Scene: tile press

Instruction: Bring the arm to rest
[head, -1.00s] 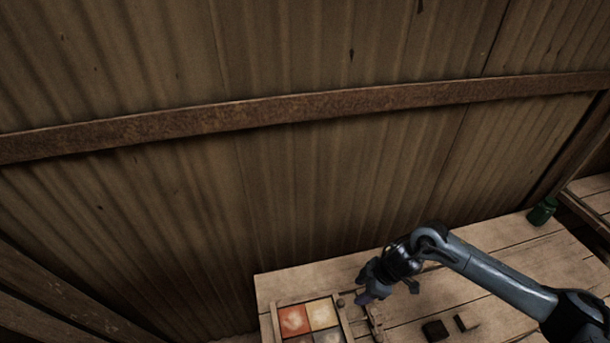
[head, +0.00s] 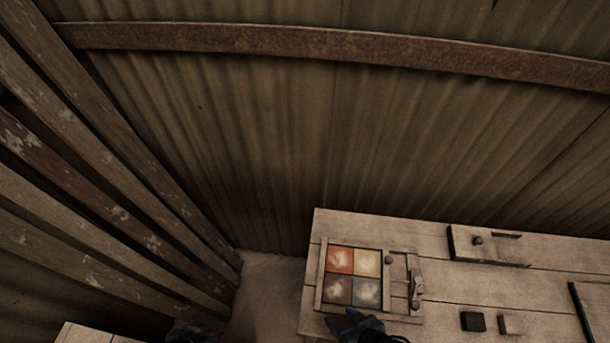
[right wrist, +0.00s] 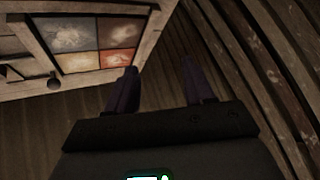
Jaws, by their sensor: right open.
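My right gripper (head: 350,322) is at the bottom edge of the head view, by the near side of a wooden frame of tiles (head: 320,285). In the right wrist view its two dark fingers (right wrist: 160,85) stand apart with nothing between them. The tiles are orange-red (head: 340,260), yellow (head: 367,263), brown (head: 337,289) and grey-blue (head: 366,292), with pale marks. They also show at the upper left of the right wrist view (right wrist: 72,34). A dark shape (head: 190,334) at the bottom edge may be my left gripper; its fingers cannot be made out.
The plank table (head: 440,285) bears a wooden latch piece (head: 416,290) beside the tiles, a dark block (head: 473,321), a light block (head: 511,324) and a wooden board with a knob (head: 488,245). Slatted planks (head: 110,215) stand at left. A corrugated wall is behind.

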